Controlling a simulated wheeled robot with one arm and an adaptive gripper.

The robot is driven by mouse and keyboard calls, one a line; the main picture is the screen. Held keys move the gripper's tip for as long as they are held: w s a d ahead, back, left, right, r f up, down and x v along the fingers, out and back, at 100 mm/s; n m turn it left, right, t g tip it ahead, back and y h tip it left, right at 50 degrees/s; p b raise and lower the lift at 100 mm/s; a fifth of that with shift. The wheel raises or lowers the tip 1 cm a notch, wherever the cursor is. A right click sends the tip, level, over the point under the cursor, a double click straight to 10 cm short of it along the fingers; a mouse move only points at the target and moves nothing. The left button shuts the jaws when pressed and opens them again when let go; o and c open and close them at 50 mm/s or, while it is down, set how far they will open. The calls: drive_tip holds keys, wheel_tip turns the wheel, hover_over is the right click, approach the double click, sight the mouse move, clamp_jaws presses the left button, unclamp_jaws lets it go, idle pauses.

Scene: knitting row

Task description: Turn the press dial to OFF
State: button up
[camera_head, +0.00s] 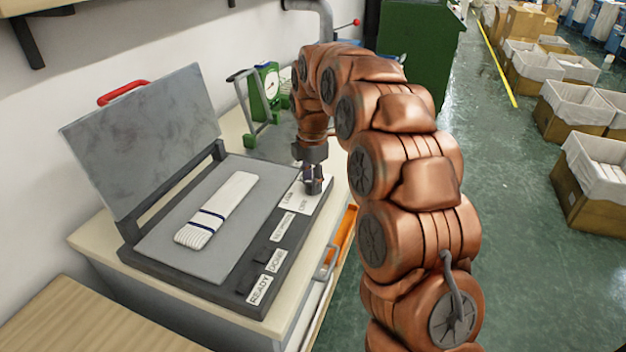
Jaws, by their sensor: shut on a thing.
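The press (85,162) stands on a cabinet with its grey lid raised and a red handle on the lid's top edge. The dial sits at the press's right end, beside a white label (303,204) with printed words, one of which looks like OFF. My gripper (313,188) points down over the dial and is shut on it. The dial is mostly hidden by the fingers, so I cannot tell which way it points. A folded white knit piece (222,205) with dark bands lies on the press bed.
Label plates reading READY (260,290) and DONE line the front edge. A wooden surface (65,320) is at lower left. Boxes with white liners (597,165) stand at right; the green floor between is clear.

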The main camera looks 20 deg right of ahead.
drive_tip(key=n+p, duration=0.1)
drive_tip(key=n, duration=0.4)
drive_tip(key=shift+a+r+n+p, duration=0.1)
drive_tip(key=shift+a+n+p, duration=0.05)
drive_tip(key=shift+n+p, duration=0.25)
drive_tip(key=n+p, duration=0.2)
drive_tip(key=n, duration=0.3)
drive_tip(key=shift+r, duration=0.1)
drive_tip(key=n+p, duration=0.3)
drive_tip(key=p, duration=0.3)
drive_tip(key=shift+s, duration=0.15)
drive_tip(key=shift+n+p, duration=0.4)
drive_tip(key=shift+p, duration=0.9)
drive_tip(key=shift+f+n+p, duration=0.3)
drive_tip(key=shift+n+p, duration=0.1)
drive_tip(key=shift+p, duration=0.35)
drive_tip(key=o, duration=1.2)
drive_tip(key=shift+r, duration=0.1)
drive_tip(key=shift+c, duration=0.2)
drive_tip(key=shift+f+m+b, duration=0.25)
drive_tip(key=shift+m+b, duration=0.05)
drive_tip(key=shift+b, duration=0.95)
